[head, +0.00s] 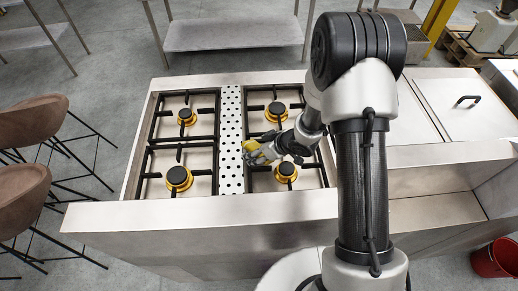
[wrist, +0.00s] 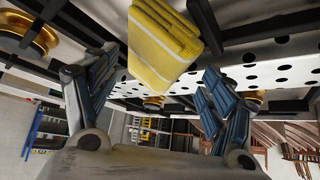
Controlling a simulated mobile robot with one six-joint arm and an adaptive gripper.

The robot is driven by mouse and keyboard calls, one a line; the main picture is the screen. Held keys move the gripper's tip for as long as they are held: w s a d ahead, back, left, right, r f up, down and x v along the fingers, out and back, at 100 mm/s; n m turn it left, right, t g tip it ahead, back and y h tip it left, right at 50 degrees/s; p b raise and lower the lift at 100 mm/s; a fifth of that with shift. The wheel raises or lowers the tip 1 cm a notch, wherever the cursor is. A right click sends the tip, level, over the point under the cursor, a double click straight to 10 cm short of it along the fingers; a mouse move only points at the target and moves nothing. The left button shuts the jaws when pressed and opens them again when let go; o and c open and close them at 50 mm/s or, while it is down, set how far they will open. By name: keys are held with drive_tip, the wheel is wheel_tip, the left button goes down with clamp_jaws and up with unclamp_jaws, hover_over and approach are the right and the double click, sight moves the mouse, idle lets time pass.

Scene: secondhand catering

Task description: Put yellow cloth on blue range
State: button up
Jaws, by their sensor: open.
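The yellow cloth (head: 251,146) is a small folded piece with pale stripes. It lies at the right side of the perforated centre strip, by the right-hand grates of the steel range (head: 231,208). No blue shows on this range in the head view. My gripper (head: 258,156) is low over the hob, right at the cloth, and hides part of it. In the wrist view the cloth (wrist: 165,42) shows beyond my open gripper (wrist: 155,85), between the lines of its two spread fingers. The fingers look apart from it; nothing is held.
Black grates and brass burners (head: 179,178) surround the strip. A steel counter with lidded sections (head: 460,110) adjoins on the right. Brown stools (head: 25,125) stand left, a steel table (head: 232,33) behind, and a red bucket (head: 494,260) at lower right.

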drive_tip(key=shift+r, duration=0.35)
drive_tip(key=p+v, duration=0.3)
drive_tip(key=v, duration=0.8)
drive_tip(key=shift+s+d+r+p, duration=0.25)
drive_tip(key=shift+p, duration=0.15)
drive_tip(key=s+d+r+m+t+h+b, duration=0.25)
drive_tip(key=d+r+m+h+b, duration=0.35)
drive_tip(key=d+r, duration=0.65)
drive_tip(key=s+a+r+m+g+b, duration=0.1)
drive_tip(key=s+a, duration=0.1)
drive_tip(key=s, duration=0.5)
drive_tip(key=s+a+r+m+g+b, duration=0.1)
drive_tip(key=s+a, duration=0.2)
drive_tip(key=s, duration=0.4)
drive_tip(key=s+a+r+m+g+b, duration=0.1)
drive_tip(key=s+a, duration=0.1)
drive_tip(key=s, duration=0.4)
drive_tip(key=shift+s+a+r+y+b, duration=0.25)
drive_tip(key=shift+s+a+y+b, duration=0.05)
drive_tip(key=shift+s+b, duration=0.1)
drive_tip(key=shift+w, duration=0.1)
